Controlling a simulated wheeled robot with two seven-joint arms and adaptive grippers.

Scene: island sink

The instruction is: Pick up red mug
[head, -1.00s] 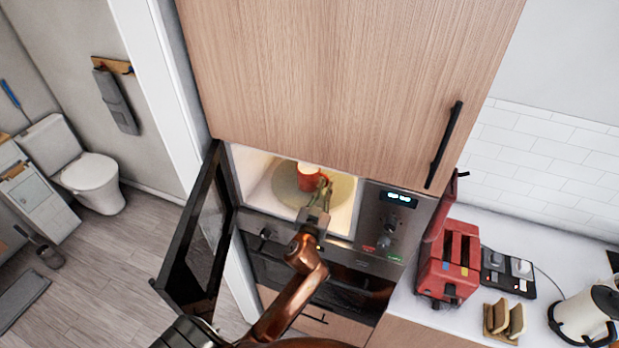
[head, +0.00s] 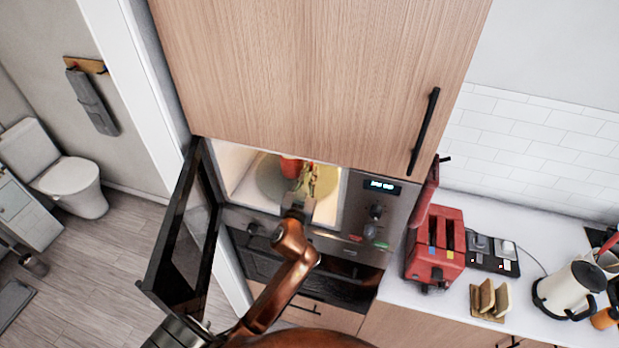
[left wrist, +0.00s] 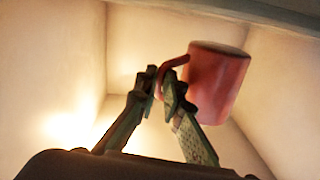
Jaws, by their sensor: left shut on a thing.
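The red mug (head: 290,167) is inside the lit, open microwave (head: 240,178), with its upper part hidden by the cabinet edge in the head view. In the left wrist view the mug (left wrist: 216,82) looks upright, with its handle toward my gripper. My left gripper (head: 306,178) reaches in through the opening and covers part of the mug. In the left wrist view its fingers (left wrist: 163,85) are closed on the mug's handle. My right gripper is not in view.
The black microwave door (head: 190,235) stands open to the left of my arm. A wooden cabinet (head: 320,75) hangs above the opening. A red toaster (head: 436,247), toast slices in a rack (head: 488,299) and a white kettle (head: 570,290) stand on the counter at right.

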